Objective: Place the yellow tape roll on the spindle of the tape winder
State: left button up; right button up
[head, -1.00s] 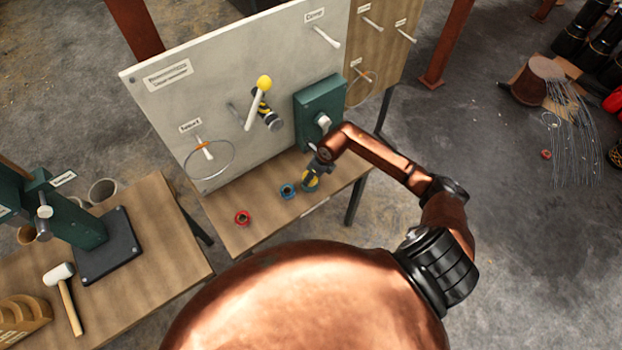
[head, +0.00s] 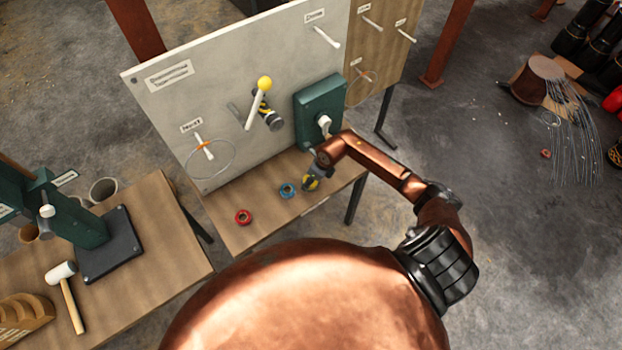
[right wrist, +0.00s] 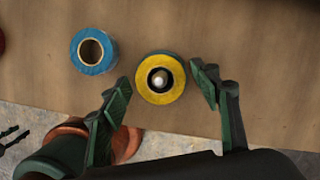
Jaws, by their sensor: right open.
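The yellow tape roll (right wrist: 160,98) shows in the right wrist view between the fingers of my right gripper (right wrist: 160,76). The fingers are open, one on each side, with a visible gap to the roll. A dark ring and a pale round tip show inside the roll's hole, so it looks seated around a post, likely the winder's spindle. A teal part peeks out behind the roll's upper edge; the rest of the winder is hidden. In the head view, my right gripper (head: 317,171) is over the front board and partly covers the yellow roll.
A blue tape roll (right wrist: 93,51) lies just left of the yellow one. A red tape roll (head: 243,217) lies farther left on the wooden board. The upright grey panel (head: 190,100) with pegs, and a green box (head: 318,100), stand close behind.

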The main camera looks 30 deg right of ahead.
jog(key=shift+r, duration=0.1)
jog(key=shift+d+r, duration=0.1)
jog(key=shift+r, duration=0.15)
jog(key=v, duration=1.1)
jog(key=shift+r+b, duration=0.3)
jog(key=shift+b, duration=0.1)
